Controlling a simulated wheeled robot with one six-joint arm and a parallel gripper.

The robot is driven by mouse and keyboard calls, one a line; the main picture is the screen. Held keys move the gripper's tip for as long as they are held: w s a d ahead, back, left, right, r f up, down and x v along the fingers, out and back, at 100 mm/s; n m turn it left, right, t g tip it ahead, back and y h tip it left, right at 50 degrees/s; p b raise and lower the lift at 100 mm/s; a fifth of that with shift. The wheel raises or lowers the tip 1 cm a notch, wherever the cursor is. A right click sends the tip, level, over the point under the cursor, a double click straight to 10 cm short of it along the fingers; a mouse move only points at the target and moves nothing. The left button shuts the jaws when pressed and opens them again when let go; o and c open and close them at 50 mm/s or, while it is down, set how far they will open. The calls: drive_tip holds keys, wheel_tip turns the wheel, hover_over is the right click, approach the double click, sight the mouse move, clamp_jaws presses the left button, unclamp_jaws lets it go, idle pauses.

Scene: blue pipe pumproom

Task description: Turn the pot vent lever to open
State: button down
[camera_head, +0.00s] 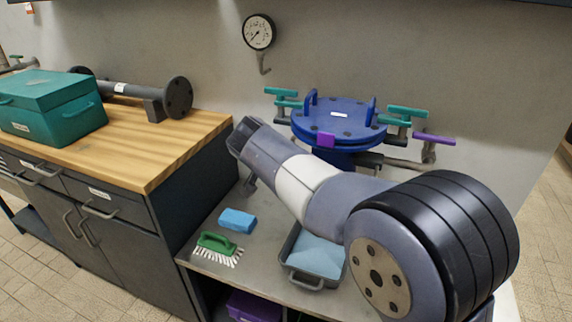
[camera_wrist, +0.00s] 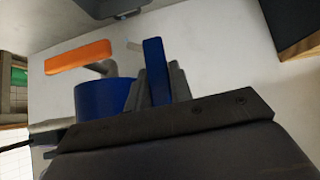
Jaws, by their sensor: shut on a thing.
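The blue pot (camera_head: 340,123) has a round clamped lid and stands on the bench near the wall. A purple lever (camera_head: 434,139) sticks out to its right in the head view. My gripper (camera_wrist: 157,85) shows in the wrist view, its grey fingers shut on an upright blue bar (camera_wrist: 154,62), which looks like a lever handle. Beside it are a blue cylinder (camera_wrist: 100,94), likely the pot's body, and an orange lever (camera_wrist: 78,55) on a bent stem. I cannot tell which lever is the vent's.
A grey tray (camera_head: 304,278), a green brush (camera_head: 216,243) and a blue sponge (camera_head: 237,221) lie on the bench in front. A wood-topped cabinet (camera_head: 190,148) with a teal box (camera_head: 50,105) stands to the left. A gauge (camera_head: 258,33) hangs on the wall behind.

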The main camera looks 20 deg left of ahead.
drive_tip(key=shift+f, duration=0.1)
drive_tip(key=c, duration=1.3)
unclamp_jaws()
drive_tip(key=shift+s, duration=0.1)
drive_tip(key=p+v, duration=0.1)
drive_tip(key=v, duration=1)
drive_tip(key=b+x, duration=0.1)
drive_tip(key=x, duration=1)
drive_tip(key=shift+r, duration=0.2)
